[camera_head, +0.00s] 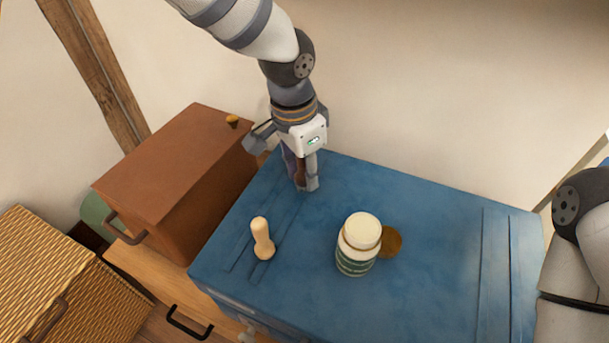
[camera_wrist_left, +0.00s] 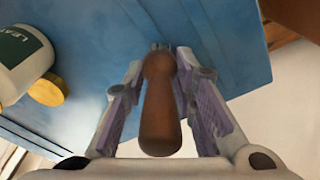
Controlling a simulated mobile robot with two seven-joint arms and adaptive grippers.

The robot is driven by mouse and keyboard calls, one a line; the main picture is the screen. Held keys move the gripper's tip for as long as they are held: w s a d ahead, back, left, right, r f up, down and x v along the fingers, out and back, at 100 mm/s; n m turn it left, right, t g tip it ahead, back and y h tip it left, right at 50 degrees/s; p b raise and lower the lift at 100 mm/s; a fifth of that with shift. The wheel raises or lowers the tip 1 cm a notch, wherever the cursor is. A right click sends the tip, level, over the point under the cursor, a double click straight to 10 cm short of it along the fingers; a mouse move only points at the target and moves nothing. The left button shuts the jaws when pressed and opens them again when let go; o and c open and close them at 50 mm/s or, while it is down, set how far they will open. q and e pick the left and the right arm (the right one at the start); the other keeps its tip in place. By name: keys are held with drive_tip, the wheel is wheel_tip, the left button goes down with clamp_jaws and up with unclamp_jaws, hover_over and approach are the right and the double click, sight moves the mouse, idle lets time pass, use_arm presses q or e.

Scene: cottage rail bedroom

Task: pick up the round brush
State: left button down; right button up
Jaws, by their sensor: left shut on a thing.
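My left gripper (camera_head: 306,186) points down at the back left of the blue chest top (camera_head: 315,290). Its fingers are shut on a brown wooden handle, which I take for the round brush (camera_head: 299,172). In the left wrist view, the brush (camera_wrist_left: 160,105) lies between the two fingers of the left gripper (camera_wrist_left: 162,85), with its rounded handle end toward the camera. A small grey part shows at its far end; no bristles can be made out. I cannot tell whether it touches the chest. My right gripper is out of view.
A white-lidded jar (camera_head: 355,262) stands mid-chest beside a yellow-brown disc (camera_head: 391,242). A pale wooden peg-like piece (camera_head: 262,238) is at the left. A brown box (camera_head: 170,170) stands close left of my gripper, with the wall behind. The chest's right part is clear.

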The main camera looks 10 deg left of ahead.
use_arm(q)
drive_tip(key=s+d+r+p, duration=0.3)
drive_tip(key=s+d+r, duration=0.1)
drive_tip(key=s+r, duration=0.7)
drive_tip(key=shift+s+d, duration=0.15)
drive_tip(key=shift+s, duration=1.05)
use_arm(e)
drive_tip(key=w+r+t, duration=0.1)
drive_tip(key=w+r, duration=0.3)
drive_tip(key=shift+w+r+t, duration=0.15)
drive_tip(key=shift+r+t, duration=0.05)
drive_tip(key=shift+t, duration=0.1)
